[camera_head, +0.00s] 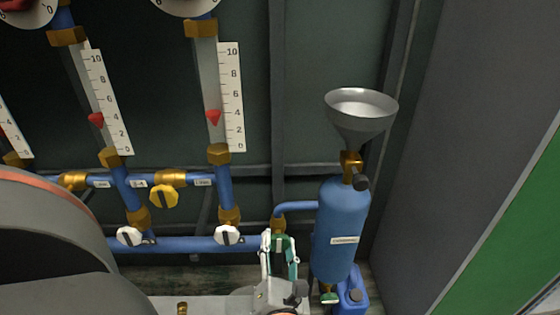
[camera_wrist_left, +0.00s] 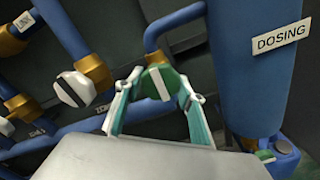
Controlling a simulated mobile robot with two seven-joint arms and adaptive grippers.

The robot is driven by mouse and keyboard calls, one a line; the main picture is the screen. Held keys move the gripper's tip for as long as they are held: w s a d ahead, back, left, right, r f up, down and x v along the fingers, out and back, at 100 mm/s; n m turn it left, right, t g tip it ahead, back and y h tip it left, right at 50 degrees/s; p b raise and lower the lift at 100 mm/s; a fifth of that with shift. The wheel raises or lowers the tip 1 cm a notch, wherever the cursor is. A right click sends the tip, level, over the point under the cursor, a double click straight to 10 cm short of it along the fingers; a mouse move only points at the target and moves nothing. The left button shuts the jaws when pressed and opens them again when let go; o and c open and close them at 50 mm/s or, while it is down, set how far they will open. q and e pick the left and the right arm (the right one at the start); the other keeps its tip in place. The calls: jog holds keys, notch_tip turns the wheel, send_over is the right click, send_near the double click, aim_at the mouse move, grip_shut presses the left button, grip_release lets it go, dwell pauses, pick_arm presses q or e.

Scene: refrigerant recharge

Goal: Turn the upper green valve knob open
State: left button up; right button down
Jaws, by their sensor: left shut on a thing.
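The upper green valve knob (camera_wrist_left: 160,83) has a white bar across its face and sits below a brass fitting on the blue pipe. In the head view this knob (camera_head: 281,243) shows between the fingers. My left gripper (camera_head: 279,246) is shut on it, one finger on each side; in the wrist view the gripper (camera_wrist_left: 158,92) has its fingertips at the knob's edges. The blue dosing cylinder (camera_head: 341,225) stands just right of it. My right gripper is not in view.
A lower green knob (camera_head: 328,294) is under the cylinder, beside a blue container (camera_head: 352,293). White knobs (camera_head: 227,235) and a yellow knob (camera_head: 164,196) sit on pipes to the left. A metal funnel (camera_head: 360,115) tops the cylinder.

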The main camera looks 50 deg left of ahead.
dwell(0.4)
pick_arm(q)
jog(key=o, duration=1.1)
jog(key=shift+o, duration=0.2)
jog(key=v, duration=1.2)
jog(key=shift+r, duration=0.1)
